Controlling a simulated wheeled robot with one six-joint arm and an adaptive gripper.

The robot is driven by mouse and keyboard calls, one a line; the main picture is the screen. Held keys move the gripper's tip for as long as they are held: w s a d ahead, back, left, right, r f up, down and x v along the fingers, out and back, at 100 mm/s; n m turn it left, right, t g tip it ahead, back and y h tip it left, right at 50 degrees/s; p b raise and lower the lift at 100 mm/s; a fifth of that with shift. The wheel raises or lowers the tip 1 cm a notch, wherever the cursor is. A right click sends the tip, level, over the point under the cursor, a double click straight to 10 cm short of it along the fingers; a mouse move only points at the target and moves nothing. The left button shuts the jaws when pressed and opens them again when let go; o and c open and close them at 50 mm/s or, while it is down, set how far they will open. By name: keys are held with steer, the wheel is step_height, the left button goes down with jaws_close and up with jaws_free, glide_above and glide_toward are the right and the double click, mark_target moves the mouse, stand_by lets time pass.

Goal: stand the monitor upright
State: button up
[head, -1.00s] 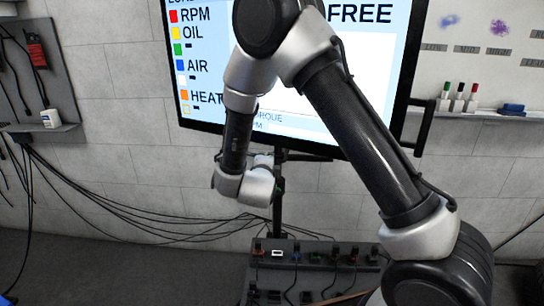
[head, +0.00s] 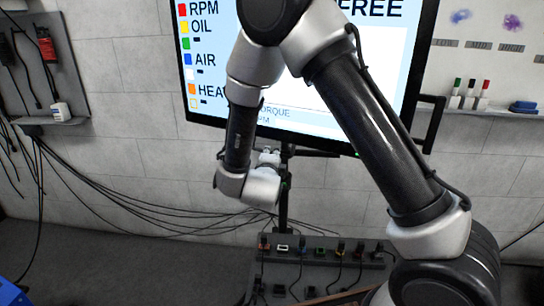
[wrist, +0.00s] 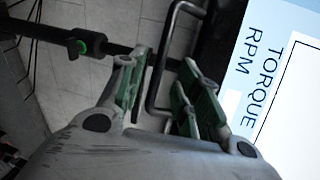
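The monitor (head: 400,60) hangs on a dark post (head: 283,205) and is rolled, its lower edge sloping down to the right in the head view. Its screen also shows in the wrist view (wrist: 290,80) at the right. A black bracket-shaped handle (head: 430,122) is on its right side. In the wrist view a bent dark bar (wrist: 160,75) shows in the gap between my fingers, apparently beyond them; contact cannot be told. My gripper (wrist: 165,90) is open, with green pads. In the head view my wrist largely hides it, below the monitor's lower edge.
A green-ended knob (wrist: 88,43) sits on the post beside my gripper. A console with several coloured plugs (head: 320,265) stands below. Cables hang along the wall at the left. A shelf with markers (head: 470,100) is at the right.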

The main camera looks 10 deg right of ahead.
steer(key=v, duration=0.8)
steer(key=shift+s, duration=0.35)
steer(key=shift+a+r, duration=0.1)
steer(key=shift+r, duration=0.05)
